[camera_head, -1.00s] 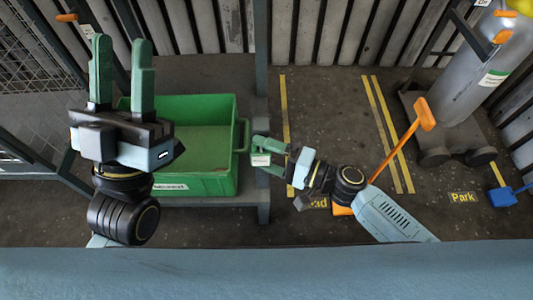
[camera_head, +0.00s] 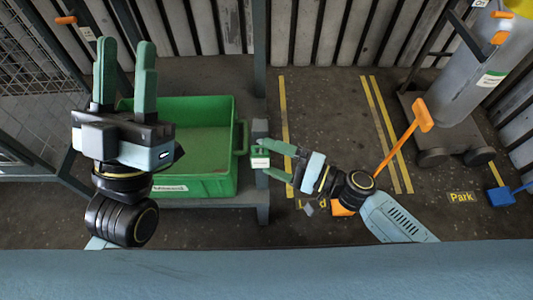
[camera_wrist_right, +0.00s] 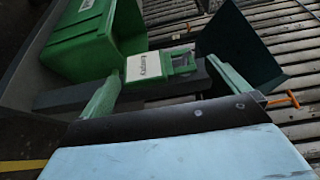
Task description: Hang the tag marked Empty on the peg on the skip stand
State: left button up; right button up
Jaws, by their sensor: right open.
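A small green tag with a white label (camera_head: 260,162) is at the grey post of the skip stand (camera_head: 262,205), right of the green skip (camera_head: 192,186). Its lettering is too small to read; the label also shows in the right wrist view (camera_wrist_right: 143,67). The peg is not clearly visible, so I cannot tell how the tag hangs on it. My right gripper (camera_head: 262,158) is open around the tag, one finger on each side; in the wrist view the fingers (camera_wrist_right: 170,85) stand apart. My left gripper (camera_head: 124,45) is open and empty, raised in front of the skip.
A gas cylinder (camera_head: 465,75) on a trolley stands at the right, near an orange handle (camera_head: 422,114).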

pick_arm(q)
jog(key=w+g, duration=0.1)
jog(key=w+f+g+p, duration=0.1)
jog(key=shift+d+f+g+y+p, duration=0.2)
jog(key=shift+d+g+y+p, duration=0.1)
jog(key=shift+y, duration=0.1)
pick_arm(e)
jog(key=v, duration=1.1)
jog(key=shift+r, duration=0.1)
